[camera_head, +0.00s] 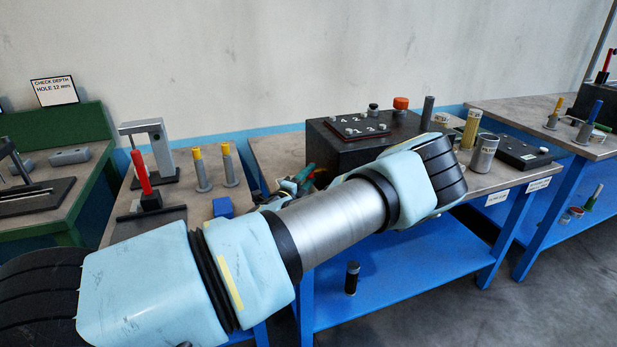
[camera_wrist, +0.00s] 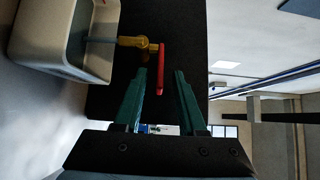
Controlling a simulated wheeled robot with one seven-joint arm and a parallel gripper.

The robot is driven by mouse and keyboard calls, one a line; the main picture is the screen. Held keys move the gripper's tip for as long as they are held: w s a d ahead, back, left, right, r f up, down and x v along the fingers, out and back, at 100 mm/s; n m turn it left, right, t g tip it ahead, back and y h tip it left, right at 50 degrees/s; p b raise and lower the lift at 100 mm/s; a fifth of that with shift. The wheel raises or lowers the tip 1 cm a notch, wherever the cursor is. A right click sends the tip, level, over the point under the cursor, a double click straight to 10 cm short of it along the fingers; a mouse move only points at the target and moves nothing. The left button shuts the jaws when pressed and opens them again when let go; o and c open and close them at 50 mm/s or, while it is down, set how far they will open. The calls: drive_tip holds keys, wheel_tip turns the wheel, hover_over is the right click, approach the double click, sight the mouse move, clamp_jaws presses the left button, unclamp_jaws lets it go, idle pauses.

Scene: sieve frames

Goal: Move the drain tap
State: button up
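In the wrist view, a tap with a yellow body (camera_wrist: 135,42) and a red lever (camera_wrist: 161,55) stands out against a dark surface. My gripper (camera_wrist: 160,73) is open, with its two green fingers on either side of the lever's lower end. Gaps show between the lever and both fingers. The tap's spout side points left, over a pale open basin (camera_wrist: 45,42). In the head view, my arm hides the tap, and only a bit of my green gripper (camera_head: 304,174) shows beside the dark box.
The dark box (camera_head: 338,152) with numbered marks stands on the blue bench's top. Grey cylinders (camera_head: 483,152), a yellow one (camera_head: 471,128) and a flat black box (camera_head: 516,150) stand to its right. A red-handled tool (camera_head: 141,175) stands on the left.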

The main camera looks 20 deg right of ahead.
drive_tip(key=b+v, duration=0.3)
drive_tip(key=v, duration=0.7)
drive_tip(key=shift+s+a, duration=0.25)
drive_tip(key=shift+a, duration=0.05)
